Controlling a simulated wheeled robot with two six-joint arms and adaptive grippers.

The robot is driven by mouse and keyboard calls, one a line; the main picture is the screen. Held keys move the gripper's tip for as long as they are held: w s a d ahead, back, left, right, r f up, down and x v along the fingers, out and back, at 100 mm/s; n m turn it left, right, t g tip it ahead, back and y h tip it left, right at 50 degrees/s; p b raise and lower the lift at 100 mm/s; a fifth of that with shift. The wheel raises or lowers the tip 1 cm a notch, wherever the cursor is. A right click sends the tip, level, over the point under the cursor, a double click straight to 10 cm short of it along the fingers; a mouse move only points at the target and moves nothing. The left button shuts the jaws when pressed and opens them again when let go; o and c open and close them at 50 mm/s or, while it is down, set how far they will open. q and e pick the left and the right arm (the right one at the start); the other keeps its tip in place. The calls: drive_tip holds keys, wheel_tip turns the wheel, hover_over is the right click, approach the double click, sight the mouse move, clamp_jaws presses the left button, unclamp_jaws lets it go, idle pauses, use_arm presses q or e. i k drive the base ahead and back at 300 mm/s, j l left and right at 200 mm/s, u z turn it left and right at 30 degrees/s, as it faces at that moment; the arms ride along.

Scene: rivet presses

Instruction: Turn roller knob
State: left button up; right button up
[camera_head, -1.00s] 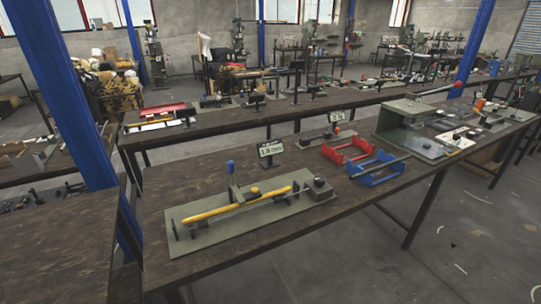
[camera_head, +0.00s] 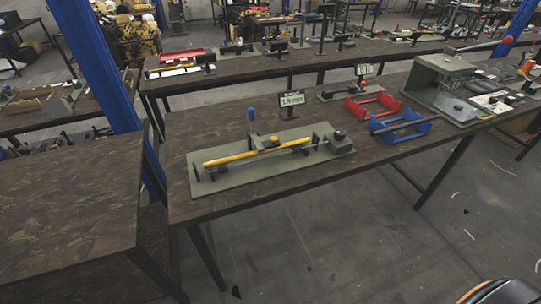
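A grey-green fixture plate (camera_head: 225,180) lies near the front edge of the dark wooden workbench. A yellow bar (camera_head: 240,158) runs along it, apart from the plate's surface. A lever with a blue knob (camera_head: 251,115) stands upright behind the bar. A black round knob (camera_head: 339,135) sits on the grey block at the plate's right end. I cannot tell for certain which knob is the roller knob. Neither gripper is in view, and nothing touches the fixture.
A small sign (camera_head: 292,99) stands behind the fixture. A red frame (camera_head: 372,107) and a blue frame (camera_head: 400,127) are to the right, then a grey-green press housing (camera_head: 441,88). A bare tabletop (camera_head: 70,200) is at left, with floor in front of the bench.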

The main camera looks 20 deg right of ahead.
sight(339, 134)
drive_tip(key=k+l, duration=0.1)
drive_tip(key=l, duration=1.45)
drive_tip(key=k+u, duration=0.05)
